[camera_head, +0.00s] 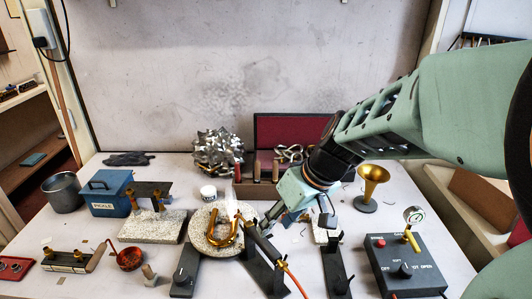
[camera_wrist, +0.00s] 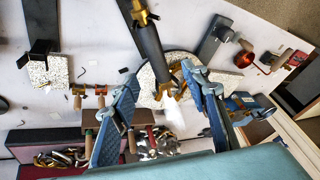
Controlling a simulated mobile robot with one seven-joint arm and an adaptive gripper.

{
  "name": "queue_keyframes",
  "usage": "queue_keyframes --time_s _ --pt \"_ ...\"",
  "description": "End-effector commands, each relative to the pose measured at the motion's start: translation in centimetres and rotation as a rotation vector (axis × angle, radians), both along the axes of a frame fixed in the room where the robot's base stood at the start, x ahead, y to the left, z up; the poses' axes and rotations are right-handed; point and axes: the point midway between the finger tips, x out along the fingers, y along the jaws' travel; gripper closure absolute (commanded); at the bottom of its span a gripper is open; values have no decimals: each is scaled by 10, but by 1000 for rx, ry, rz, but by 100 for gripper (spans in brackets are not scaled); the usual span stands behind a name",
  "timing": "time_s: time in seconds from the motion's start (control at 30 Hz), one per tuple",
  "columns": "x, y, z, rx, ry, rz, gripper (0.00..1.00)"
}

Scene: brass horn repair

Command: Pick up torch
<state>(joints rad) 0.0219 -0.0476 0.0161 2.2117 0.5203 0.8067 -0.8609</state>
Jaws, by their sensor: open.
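The torch (camera_head: 262,246) has a dark tube body with brass fittings and an orange hose (camera_head: 290,272). It lies slanting at the front centre of the bench. In the wrist view, the torch's dark body (camera_wrist: 150,45) comes in from the top, its brass end reaching toward the space between my fingers. My gripper (camera_head: 272,216) is close to the torch's far end in the head view. In the wrist view, my gripper (camera_wrist: 160,76) is open, with one blue finger on each side of the torch's brass end. I cannot tell whether either finger touches it.
A brass U-shaped tube (camera_head: 222,236) lies on a round speckled disc (camera_head: 202,218) just left of the torch. A brass bell (camera_head: 372,182) and a dark control box (camera_head: 404,262) stand to the right. A blue box (camera_head: 106,198) is at the left.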

Motion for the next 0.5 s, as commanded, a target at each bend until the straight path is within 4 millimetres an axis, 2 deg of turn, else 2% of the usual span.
queue_keyframes --time_s 0.3,0.5 --pt "8 17 -39 1 2 22 58" --pt "12 21 -52 -1 -1 19 58"
